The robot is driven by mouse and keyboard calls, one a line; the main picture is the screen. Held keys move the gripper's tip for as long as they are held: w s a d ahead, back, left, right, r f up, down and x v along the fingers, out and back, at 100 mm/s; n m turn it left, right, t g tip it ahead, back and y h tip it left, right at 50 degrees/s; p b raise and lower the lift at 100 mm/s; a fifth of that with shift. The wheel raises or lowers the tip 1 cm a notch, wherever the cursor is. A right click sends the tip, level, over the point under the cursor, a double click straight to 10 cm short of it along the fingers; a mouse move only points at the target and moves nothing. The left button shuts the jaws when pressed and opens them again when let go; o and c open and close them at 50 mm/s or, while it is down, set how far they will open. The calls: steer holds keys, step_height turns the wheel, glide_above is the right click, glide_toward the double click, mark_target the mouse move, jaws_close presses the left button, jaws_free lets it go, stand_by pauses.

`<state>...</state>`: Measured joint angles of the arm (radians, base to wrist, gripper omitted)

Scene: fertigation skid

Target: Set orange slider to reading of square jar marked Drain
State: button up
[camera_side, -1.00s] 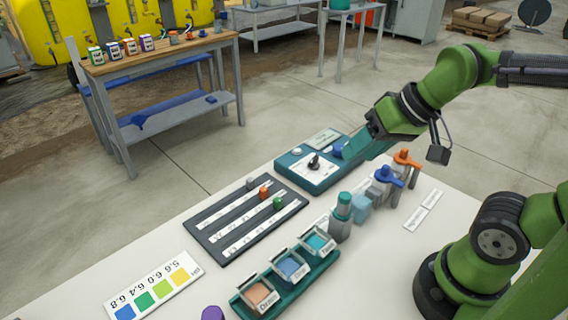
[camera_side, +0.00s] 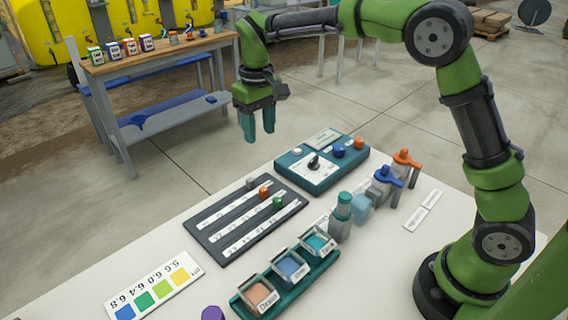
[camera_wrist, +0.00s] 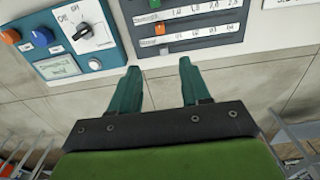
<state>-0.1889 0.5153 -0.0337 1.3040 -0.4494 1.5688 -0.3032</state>
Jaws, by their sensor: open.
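The orange slider (camera_side: 264,193) sits on the middle track of the dark slider panel (camera_side: 245,222), near the panel's upper right end; it also shows in the wrist view (camera_wrist: 160,29). A grey slider (camera_side: 251,184) and a green slider (camera_side: 278,203) sit on the tracks beside it. Three square jars stand in a green rack; the jar at the lower left (camera_side: 261,295) holds orange-brown liquid and has a label that looks like Drain. My gripper (camera_side: 257,128) is open and empty, pointing down above the far side of the panel; its fingers also show in the wrist view (camera_wrist: 161,85).
A teal control box (camera_side: 320,178) with a knob and buttons stands right of the panel. A colour chart (camera_side: 155,291) lies at the lower left. A bottle (camera_side: 342,215) and blue and orange valves (camera_side: 405,160) stand right of the jars.

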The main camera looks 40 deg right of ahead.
mark_target(263, 189)
step_height(263, 189, down, 17)
steer(key=shift+s+r, duration=0.1)
stand_by(0.3)
steer(key=shift+c, duration=0.2)
jaws_close()
